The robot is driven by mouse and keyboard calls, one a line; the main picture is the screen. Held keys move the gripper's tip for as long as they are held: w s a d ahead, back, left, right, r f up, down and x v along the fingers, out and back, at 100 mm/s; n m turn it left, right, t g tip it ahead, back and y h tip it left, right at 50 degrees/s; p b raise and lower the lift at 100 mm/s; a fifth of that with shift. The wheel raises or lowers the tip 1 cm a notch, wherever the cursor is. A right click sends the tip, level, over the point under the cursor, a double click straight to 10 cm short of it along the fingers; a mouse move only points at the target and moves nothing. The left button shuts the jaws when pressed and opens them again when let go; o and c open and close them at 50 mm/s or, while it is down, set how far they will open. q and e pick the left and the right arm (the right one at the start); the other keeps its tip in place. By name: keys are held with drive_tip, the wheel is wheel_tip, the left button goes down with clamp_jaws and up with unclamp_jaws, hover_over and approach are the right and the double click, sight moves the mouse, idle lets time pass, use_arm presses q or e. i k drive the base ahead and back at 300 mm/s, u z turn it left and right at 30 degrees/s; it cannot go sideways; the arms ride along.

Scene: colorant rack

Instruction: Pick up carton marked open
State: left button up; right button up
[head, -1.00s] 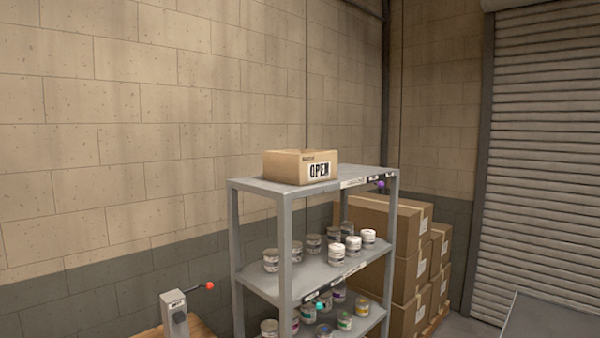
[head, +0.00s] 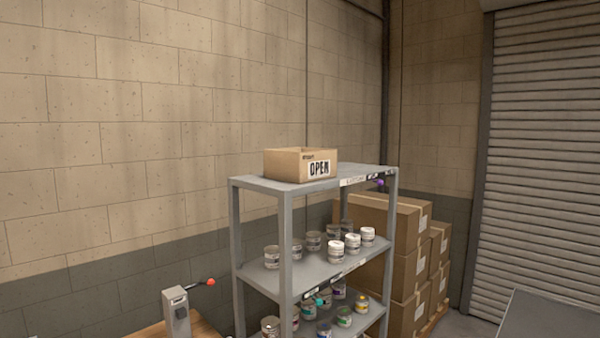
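The carton marked OPEN (head: 291,167) is a brown cardboard box with a white label bearing black letters on its front right side. It stands upright on the top shelf of the grey metal rack (head: 262,184) in the head view, near the shelf's left part. Its top looks open, but its inside is mostly hidden. Neither of my grippers is in view.
Several cans (head: 352,243) stand on the middle shelf, more on the lower one. Brown boxes (head: 408,285) are stacked right of the rack. A grey device with a red-tipped lever (head: 177,315) stands at lower left. A grey surface (head: 550,318) is at lower right.

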sight(301, 164)
drive_tip(key=u, duration=0.25)
drive_tip(key=k, duration=0.3)
drive_tip(key=z, duration=0.9)
drive_tip(key=i, duration=1.5)
drive_tip(key=u, duration=0.6)
